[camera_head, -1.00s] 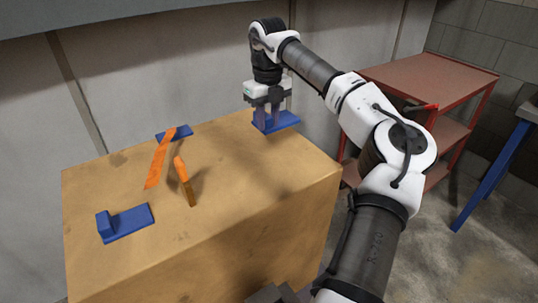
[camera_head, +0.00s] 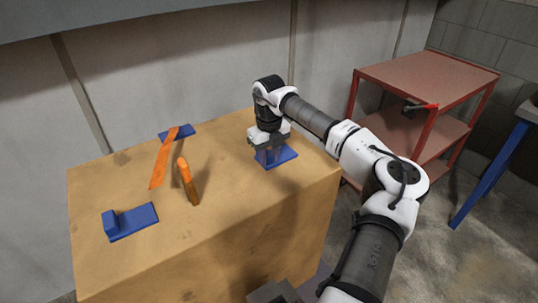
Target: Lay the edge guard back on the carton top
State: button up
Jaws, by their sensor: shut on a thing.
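A blue edge guard (camera_head: 286,156) is at the right part of the carton top. My gripper (camera_head: 268,157) is shut on this guard's upright part, fingers pointing down. The guard's flat part looks level, at or very near the carton top; I cannot tell if it touches. The carton (camera_head: 225,205) is large and brown, with a flat top. A second blue edge guard (camera_head: 135,220) lies at the front left of the top. Another flat blue piece (camera_head: 180,131) lies at the back, partly covered by an orange strap (camera_head: 160,163).
A blue-legged bench (camera_head: 490,173) is at the far right. A grey wall rises behind the carton.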

jog(key=shift+f, duration=0.2)
jog(key=o, duration=1)
jog(key=shift+r, duration=0.1)
notch_tip(320, 180, up, 12)
jog(key=shift+r+b, duration=0.15)
jog(key=shift+b, duration=0.95)
